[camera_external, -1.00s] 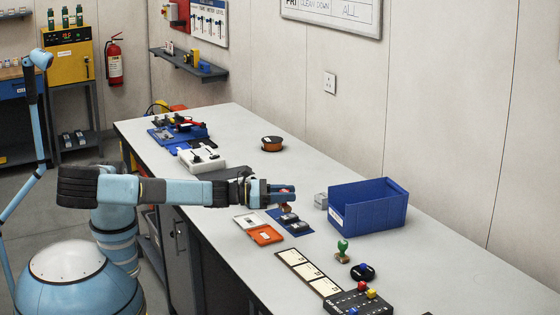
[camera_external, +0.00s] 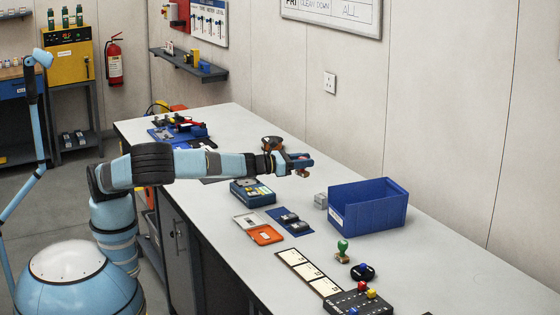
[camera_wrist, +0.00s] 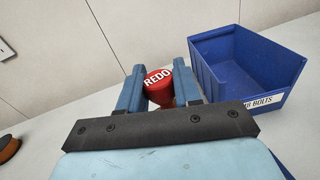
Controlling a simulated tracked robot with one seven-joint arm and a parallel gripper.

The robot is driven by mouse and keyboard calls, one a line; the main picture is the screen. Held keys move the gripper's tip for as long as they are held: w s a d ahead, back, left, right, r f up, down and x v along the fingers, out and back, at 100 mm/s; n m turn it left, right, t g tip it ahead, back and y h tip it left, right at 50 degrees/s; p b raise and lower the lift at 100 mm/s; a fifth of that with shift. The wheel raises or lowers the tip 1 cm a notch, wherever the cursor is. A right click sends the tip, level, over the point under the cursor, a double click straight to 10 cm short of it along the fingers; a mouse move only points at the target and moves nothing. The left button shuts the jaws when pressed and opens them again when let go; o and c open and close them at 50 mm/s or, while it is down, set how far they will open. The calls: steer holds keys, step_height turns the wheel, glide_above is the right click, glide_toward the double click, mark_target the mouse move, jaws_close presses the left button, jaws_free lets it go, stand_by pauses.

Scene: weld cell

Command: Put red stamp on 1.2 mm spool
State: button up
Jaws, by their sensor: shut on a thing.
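My gripper (camera_external: 300,162) is shut on the red stamp (camera_wrist: 158,86), held above the bench. In the wrist view the stamp's round red top reads "REDO" between the two blue fingers; its underside is hidden. In the external view only a small part of it shows below the fingertips. A black and orange wire spool (camera_external: 271,142) lies on the bench just behind my gripper, partly covered by it. A spool edge also shows at the left of the wrist view (camera_wrist: 8,149). Its size label cannot be read.
A blue bin (camera_external: 368,205) marked for bolts stands to the right, with a small grey block (camera_external: 320,201) beside it. A green-handled stamp (camera_external: 342,250), a dark round pad (camera_external: 362,272) and a button box (camera_external: 358,303) lie nearer. A blue mat (camera_external: 289,219) and blue box (camera_external: 252,195) lie below my arm.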

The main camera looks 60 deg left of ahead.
steer(key=w+a+r+n+y, duration=0.1)
steer(key=w+a+n+y, duration=0.15)
steer(key=a, duration=1.05)
steer(key=w+a+r+n+y, duration=0.15)
steer(key=w+a, duration=0.25)
steer(key=a, duration=1)
steer(key=w+a+n+y, duration=0.1)
steer(key=w+a+y, duration=0.25)
steer(key=a, duration=0.95)
steer(key=s+a+r+n+y, duration=0.1)
steer(key=s+a+y, duration=0.15)
steer(key=a, duration=1.25)
steer(key=w+a+f, duration=0.1)
steer(key=w+f, duration=0.2)
steer(key=w, duration=0.1)
steer(key=w+a+f, duration=0.2)
steer(key=w+f, duration=0.1)
steer(key=w, duration=0.1)
steer(key=w+a+f, duration=0.1)
steer(key=w+f, duration=0.1)
steer(key=w, duration=0.2)
steer(key=shift+w+a+f, duration=0.2)
steer(key=shift+a+f, duration=0.15)
steer(key=shift+f, duration=0.05)
steer(key=shift+w+a+f, duration=0.1)
steer(key=shift+w+f, duration=0.2)
steer(key=shift+f, duration=0.1)
steer(key=shift+w+f, duration=0.1)
steer(key=shift+f, duration=1.5)
